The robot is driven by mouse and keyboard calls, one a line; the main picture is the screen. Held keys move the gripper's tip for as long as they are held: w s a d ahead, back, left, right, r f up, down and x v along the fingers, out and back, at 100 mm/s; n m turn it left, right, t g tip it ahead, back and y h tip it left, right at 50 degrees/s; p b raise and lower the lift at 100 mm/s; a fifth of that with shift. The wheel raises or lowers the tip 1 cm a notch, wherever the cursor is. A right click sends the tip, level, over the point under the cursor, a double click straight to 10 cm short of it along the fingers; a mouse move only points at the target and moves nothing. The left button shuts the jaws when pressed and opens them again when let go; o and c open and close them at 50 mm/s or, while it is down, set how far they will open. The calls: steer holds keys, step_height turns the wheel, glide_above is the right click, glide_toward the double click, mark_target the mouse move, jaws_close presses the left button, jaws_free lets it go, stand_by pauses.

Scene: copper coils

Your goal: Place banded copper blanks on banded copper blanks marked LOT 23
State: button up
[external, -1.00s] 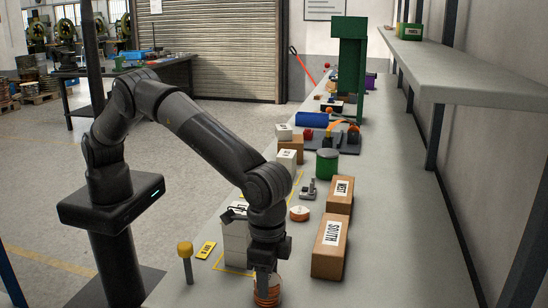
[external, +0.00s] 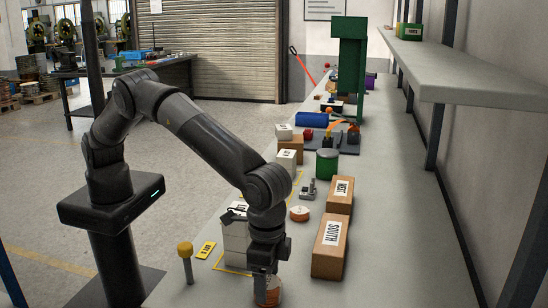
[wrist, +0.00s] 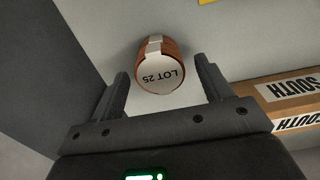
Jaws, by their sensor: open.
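A banded copper stack (wrist: 159,66) with a white top label reading LOT 25 shows in the wrist view, upside down, with a pale band at its side. The same stack (external: 269,293) is at the bottom of the external view, partly hidden by my gripper. My gripper (wrist: 162,88) is open, with one finger left and one right of the stack's near end and gaps on both sides. It holds nothing. A second, flatter copper piece with a pale top (external: 299,214) sits farther along the bench; its label is too small to read.
A brown box marked SOUTH (external: 331,246) stands right of my gripper, with a WEST box (external: 340,194) behind it. White boxes (external: 236,238) and a yellow-topped post (external: 186,262) are to the left. A green canister (external: 327,163) stands farther back. The bench's right side is clear.

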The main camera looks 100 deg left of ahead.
mark_target(268, 282)
step_height(268, 282, up, 12)
steer(key=f, duration=0.1)
steer(key=s+a+r+t+h, duration=0.1)
steer(key=s+a+r, duration=0.6)
steer(key=a+r, duration=0.25)
steer(key=s+a+r+t, duration=0.1)
steer(key=s+a+r, duration=0.65)
steer(key=a, duration=0.35)
steer(key=s+a+t, duration=0.2)
steer(key=s+a, duration=0.6)
steer(key=s, duration=0.5)
steer(key=s+a+f, duration=0.2)
steer(key=s+f, duration=0.1)
steer(key=s, duration=0.4)
steer(key=s+a+f+t+y, duration=0.1)
steer(key=s+a+f, duration=0.1)
steer(key=s, duration=0.5)
steer(key=shift+s+a+f+t, duration=0.25)
steer(key=shift+f+t, duration=0.05)
steer(key=shift+f, duration=0.35)
